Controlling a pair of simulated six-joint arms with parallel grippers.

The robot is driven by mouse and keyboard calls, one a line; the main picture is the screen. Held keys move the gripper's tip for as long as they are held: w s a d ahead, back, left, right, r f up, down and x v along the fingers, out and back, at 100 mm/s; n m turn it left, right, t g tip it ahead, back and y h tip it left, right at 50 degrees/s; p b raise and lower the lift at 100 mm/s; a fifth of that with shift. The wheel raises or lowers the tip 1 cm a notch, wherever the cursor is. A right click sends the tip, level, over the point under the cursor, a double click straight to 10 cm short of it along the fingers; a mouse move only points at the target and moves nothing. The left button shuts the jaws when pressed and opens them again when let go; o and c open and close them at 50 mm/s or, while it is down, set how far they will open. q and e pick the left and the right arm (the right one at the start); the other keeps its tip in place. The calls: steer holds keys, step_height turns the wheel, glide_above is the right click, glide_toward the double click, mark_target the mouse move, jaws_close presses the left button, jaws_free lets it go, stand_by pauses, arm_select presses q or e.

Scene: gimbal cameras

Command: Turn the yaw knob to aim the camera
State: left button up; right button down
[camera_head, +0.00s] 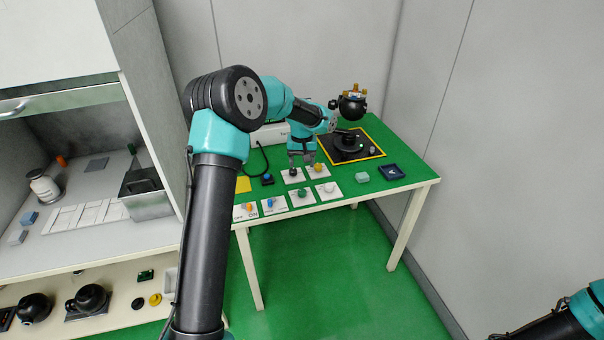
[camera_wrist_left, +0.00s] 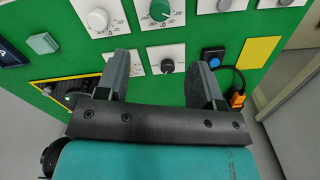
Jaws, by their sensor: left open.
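The camera gimbal, a dark ball-shaped head (camera_head: 352,107) on a black base (camera_head: 347,141), stands at the back right of the green table. Several dial knobs sit on white plates: a black knob (camera_head: 293,172), a yellow knob (camera_head: 318,168), a green knob (camera_head: 303,194) and a white knob (camera_head: 327,188). I cannot read which one is yaw. My left gripper (camera_head: 301,158) is open and points down above the black knob. In the left wrist view the black knob (camera_wrist_left: 168,66) shows between the open fingers, apart from both. The yellow knob is hidden there behind a finger. My right gripper is out of view.
A white box with a cable stands behind.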

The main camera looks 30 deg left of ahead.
arm_select(q)
steer(key=shift+r, duration=1.75)
steer(key=shift+f, duration=0.1)
steer(key=s+d+f+m+h, duration=0.1)
steer(key=s+d+f+h, duration=0.1)
steer(key=s+d+f, duration=0.6)
steer(key=s+d+f+m+h, duration=0.15)
steer(key=d+f, duration=0.25)
steer(key=f, duration=0.8)
steer(key=s+d+f, duration=0.2)
steer(key=s+f, duration=0.1)
steer(key=s, duration=0.4)
steer(key=s+d+f+m, duration=0.1)
steer(key=s+d+f, duration=0.1)
steer(key=s, duration=0.6)
steer(key=s+d+f, duration=0.3)
steer(key=s+f, duration=0.1)
steer(key=s, duration=0.3)
steer(key=shift+s+f+t, duration=0.15)
steer(key=shift+f+t, duration=0.25)
steer(key=shift+a, duration=0.15)
